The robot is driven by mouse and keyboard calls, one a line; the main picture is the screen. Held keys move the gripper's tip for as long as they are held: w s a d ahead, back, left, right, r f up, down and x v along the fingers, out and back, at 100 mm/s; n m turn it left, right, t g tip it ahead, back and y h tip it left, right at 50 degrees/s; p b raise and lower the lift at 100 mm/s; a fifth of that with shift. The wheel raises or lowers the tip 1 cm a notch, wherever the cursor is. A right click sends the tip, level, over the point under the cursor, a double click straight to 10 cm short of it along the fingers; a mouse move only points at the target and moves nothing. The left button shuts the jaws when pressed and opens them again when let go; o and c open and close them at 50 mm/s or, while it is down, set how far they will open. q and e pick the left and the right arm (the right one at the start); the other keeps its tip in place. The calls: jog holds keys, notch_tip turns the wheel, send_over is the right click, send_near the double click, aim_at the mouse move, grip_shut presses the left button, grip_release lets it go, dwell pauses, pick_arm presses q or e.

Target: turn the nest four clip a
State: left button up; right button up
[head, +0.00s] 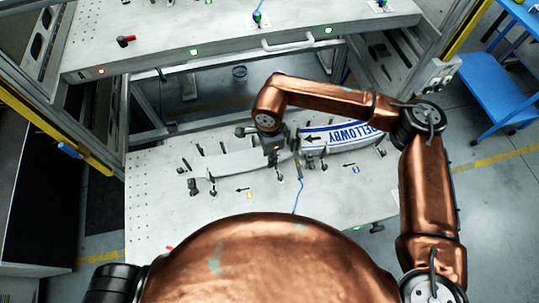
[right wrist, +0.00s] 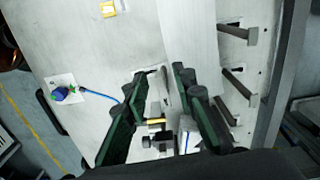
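My right gripper (head: 272,148) reaches down from the right arm onto the lower workbench, between two long curved parts. In the right wrist view its two dark green fingers (right wrist: 165,105) stand apart, with a small dark clip with a yellow band (right wrist: 155,122) showing between them. I cannot tell whether the fingers touch it, nor whether it is the nest four clip a. A plain grey curved part (head: 225,164) lies left of the gripper. A white part with blue lettering (head: 345,137) lies to its right. Several black clips (head: 194,187) stand along both. My left gripper is out of view.
A blue cable (head: 297,196) runs across the bench and shows in the wrist view (right wrist: 98,91). A yellow label (head: 249,195) and a blue label (head: 356,170) mark the bench. An upper shelf (head: 235,35) overhangs the back. The front left bench (head: 165,215) is clear.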

jog(key=shift+r, duration=0.1)
notch_tip(320, 180, up, 12)
dwell(0.5)
dwell(0.4)
